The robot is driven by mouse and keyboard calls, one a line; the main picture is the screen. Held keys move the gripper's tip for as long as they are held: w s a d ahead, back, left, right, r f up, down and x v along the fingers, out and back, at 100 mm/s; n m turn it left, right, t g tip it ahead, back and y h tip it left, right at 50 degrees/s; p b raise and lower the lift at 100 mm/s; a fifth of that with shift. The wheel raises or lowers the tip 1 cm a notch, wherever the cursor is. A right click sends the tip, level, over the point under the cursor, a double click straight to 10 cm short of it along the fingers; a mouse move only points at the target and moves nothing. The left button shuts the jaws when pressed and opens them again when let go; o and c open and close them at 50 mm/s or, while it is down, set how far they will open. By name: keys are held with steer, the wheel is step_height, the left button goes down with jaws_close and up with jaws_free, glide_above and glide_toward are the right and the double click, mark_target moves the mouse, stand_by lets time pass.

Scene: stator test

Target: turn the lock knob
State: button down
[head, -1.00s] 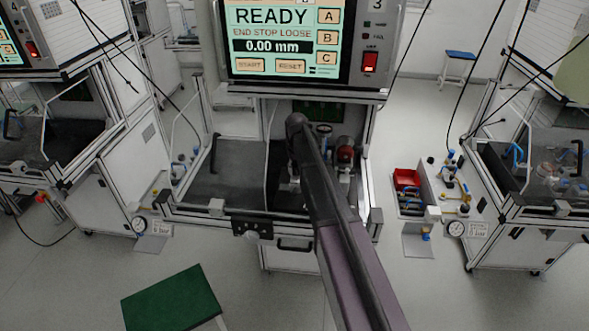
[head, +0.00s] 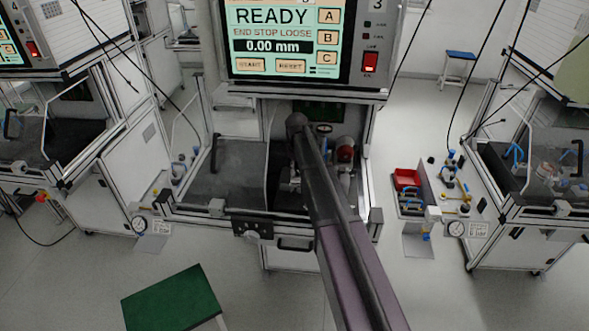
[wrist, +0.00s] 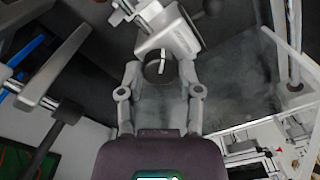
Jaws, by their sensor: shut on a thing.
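The lock knob (wrist: 158,69) is dark and round with a white line across its face. It shows in the wrist view between the fingertips of my gripper (wrist: 160,78), which is shut on it. The knob sits at the lower end of a light grey block (wrist: 178,38) with small lettering. In the head view my arm reaches into the open bay of the middle test station and hides the knob and fingers. The station's screen (head: 285,40) reads READY, END STOP LOOSE and 0.00 mm.
A clear guard panel (head: 232,165) stands left of the bay. A red-topped part (head: 345,150) stands right of my arm inside it. A green-topped stool (head: 172,300) stands on the floor at front left.

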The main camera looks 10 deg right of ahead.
steer(key=shift+w+d, duration=0.1)
steer(key=shift+w, duration=0.1)
steer(key=shift+c, duration=1.3)
jaws_free()
steer(key=shift+s, duration=0.1)
